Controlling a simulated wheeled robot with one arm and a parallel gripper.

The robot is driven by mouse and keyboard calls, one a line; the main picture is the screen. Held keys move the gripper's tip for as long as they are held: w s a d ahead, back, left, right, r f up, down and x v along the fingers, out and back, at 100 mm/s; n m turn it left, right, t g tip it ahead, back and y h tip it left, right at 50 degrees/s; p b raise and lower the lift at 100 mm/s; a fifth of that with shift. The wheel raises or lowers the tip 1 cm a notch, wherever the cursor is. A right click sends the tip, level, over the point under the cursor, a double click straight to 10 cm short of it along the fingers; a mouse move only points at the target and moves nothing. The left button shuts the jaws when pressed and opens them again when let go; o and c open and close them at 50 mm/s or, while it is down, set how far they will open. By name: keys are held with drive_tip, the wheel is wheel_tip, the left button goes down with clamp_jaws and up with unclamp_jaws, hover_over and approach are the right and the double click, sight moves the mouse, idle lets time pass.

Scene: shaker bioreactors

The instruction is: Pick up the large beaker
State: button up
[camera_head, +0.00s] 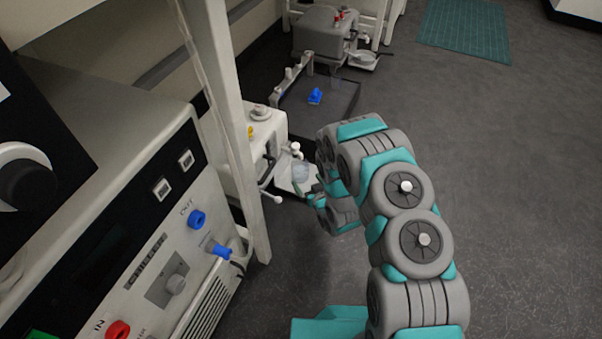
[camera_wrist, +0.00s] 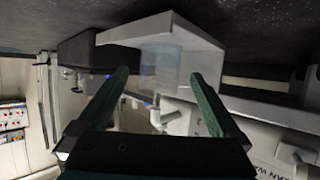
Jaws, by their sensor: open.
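The large beaker, a clear, faintly bluish cylinder (camera_head: 300,171), stands on a small white ledge (camera_head: 286,186) at the front of a white machine. In the wrist view, which appears upside down, the beaker (camera_wrist: 161,70) shows between the two teal fingers against the white ledge (camera_wrist: 122,34). My gripper (camera_head: 312,190) is just right of the beaker in the head view, partly hidden by my own arm. In the wrist view my gripper (camera_wrist: 158,76) is open, with a gap on both sides of the beaker. I cannot tell how far the fingertips reach along it.
The white machine (camera_head: 263,130) stands behind the ledge, with a white frame post (camera_head: 228,120) to its left. A large control panel (camera_head: 150,270) fills the lower left. A grey machine (camera_head: 322,35) and a blue item (camera_head: 315,96) are farther back.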

sight(303, 177)
drive_tip(key=shift+x, duration=0.95)
drive_tip(key=shift+b+x, duration=0.55)
drive_tip(key=shift+x, duration=2.45)
drive_tip(key=shift+s, duration=0.1)
drive_tip(key=shift+c, duration=0.4)
drive_tip(key=c, duration=1.4)
